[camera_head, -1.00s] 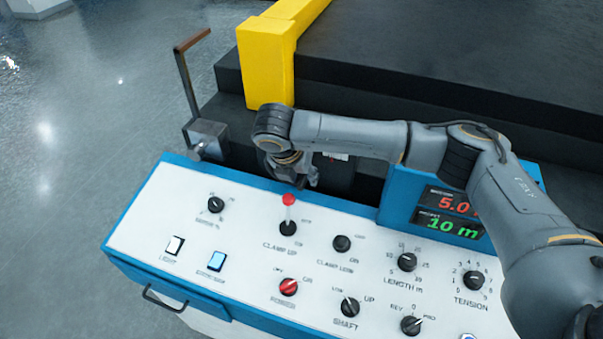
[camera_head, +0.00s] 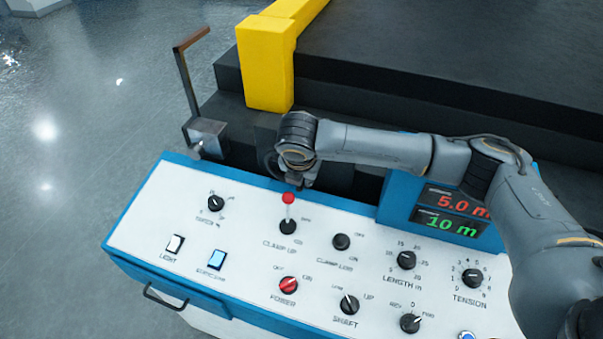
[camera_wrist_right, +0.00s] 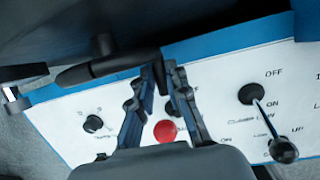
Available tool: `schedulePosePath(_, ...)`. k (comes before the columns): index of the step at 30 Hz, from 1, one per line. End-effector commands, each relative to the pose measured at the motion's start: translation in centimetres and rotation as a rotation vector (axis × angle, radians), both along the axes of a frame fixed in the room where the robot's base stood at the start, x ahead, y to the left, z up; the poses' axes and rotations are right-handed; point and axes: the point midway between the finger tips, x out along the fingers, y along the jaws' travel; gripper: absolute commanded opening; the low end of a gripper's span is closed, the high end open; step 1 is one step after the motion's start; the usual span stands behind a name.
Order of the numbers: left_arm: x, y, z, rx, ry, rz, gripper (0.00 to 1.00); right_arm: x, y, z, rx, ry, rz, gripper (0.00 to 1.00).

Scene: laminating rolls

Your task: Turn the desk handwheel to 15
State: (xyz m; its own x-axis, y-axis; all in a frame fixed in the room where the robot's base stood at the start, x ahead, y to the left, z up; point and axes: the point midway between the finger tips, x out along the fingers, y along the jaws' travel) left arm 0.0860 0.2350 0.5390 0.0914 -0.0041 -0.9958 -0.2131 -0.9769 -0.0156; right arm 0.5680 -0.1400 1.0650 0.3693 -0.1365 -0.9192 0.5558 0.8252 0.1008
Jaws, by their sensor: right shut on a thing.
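The desk handwheel (camera_head: 266,161) is a dark rim behind the far edge of the control desk, mostly hidden by my right arm. In the right wrist view a dark bar (camera_wrist_right: 100,69), apparently part of the handwheel, reaches to the fingertips. My right gripper (camera_head: 300,184) is just beyond the red-tipped lever, and its fingers (camera_wrist_right: 164,70) are shut on that bar. The exact contact is partly hidden. The display (camera_head: 452,212) reads 5.0 in red and 10 m in green. I see no scale on the wheel. My left gripper is out of view.
The white control desk (camera_head: 150,227) carries several knobs and switches. The red-tipped clamp-up lever (camera_head: 288,199) stands close to my right gripper. A crank handle (camera_head: 190,80) stands at the left, and a yellow post (camera_head: 265,65) rises behind.

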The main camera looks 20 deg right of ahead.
Motion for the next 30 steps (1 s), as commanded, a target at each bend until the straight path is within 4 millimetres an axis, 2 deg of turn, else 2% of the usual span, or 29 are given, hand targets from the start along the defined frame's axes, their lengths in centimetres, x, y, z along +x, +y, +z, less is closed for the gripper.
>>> schedulePosePath(7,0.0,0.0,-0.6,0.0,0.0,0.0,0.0,-0.2,-0.3,-1.6,0.189,-0.126,-0.003,0.0)
schedulePosePath(14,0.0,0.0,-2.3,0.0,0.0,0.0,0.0,-0.1,-0.1,-3.0,0.371,-0.249,-0.002,0.0)
schedulePosePath(30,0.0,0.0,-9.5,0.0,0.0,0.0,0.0,0.6,1.0,-5.5,0.767,-0.516,0.0,0.0)
